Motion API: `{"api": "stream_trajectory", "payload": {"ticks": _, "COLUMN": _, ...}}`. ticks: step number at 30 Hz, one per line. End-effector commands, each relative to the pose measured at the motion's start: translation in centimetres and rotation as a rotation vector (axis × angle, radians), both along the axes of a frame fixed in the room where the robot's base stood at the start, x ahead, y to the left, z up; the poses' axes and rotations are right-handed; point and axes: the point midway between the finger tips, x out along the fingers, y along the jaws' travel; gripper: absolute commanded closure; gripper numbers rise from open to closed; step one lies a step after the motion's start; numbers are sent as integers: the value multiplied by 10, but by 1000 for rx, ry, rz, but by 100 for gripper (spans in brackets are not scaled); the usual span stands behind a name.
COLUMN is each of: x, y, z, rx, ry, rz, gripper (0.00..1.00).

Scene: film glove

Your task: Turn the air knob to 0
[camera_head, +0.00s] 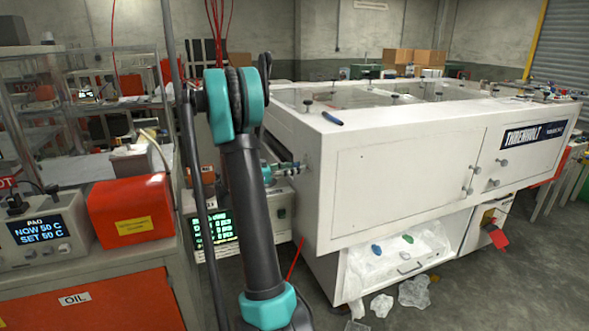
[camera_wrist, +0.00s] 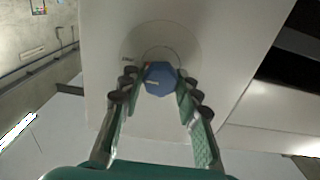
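The air knob (camera_wrist: 160,80) is a blue, many-sided knob on a round pale dial plate (camera_wrist: 138,40) on a white panel. A short pale mark on its face lies roughly level, left of centre. Small markings left of it are too small to read. My gripper (camera_wrist: 158,78) has one green-padded finger on either side of the knob, with the tips close to its edges. I cannot tell whether both pads touch it. In the head view, my gripper (camera_head: 283,170) is at the left end of the white machine (camera_head: 330,190), and the knob is hidden there.
A grey unit with a green-text screen (camera_head: 212,232) stands below my gripper. Plastic bags (camera_head: 415,290) lie beneath the machine. Open floor (camera_head: 490,300) shows at right.

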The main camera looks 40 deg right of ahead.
Motion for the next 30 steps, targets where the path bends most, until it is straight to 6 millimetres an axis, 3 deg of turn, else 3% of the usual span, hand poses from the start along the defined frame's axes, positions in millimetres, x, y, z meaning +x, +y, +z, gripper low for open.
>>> {"api": "stream_trajectory", "payload": {"ticks": 1, "x": 0, "y": 0, "z": 0, "rx": 0, "ry": 0, "rz": 0, "gripper": 77}}
{"api": "stream_trajectory", "payload": {"ticks": 6, "x": 0, "y": 0, "z": 0, "rx": 0, "ry": 0, "rz": 0, "gripper": 98}}
{"api": "stream_trajectory", "payload": {"ticks": 17, "x": 0, "y": 0, "z": 0, "rx": 14, "ry": 60, "rz": 0, "gripper": 98}}
{"api": "stream_trajectory", "payload": {"ticks": 30, "x": 1, "y": 0, "z": 0, "rx": 96, "ry": 401, "rz": 0, "gripper": 98}}
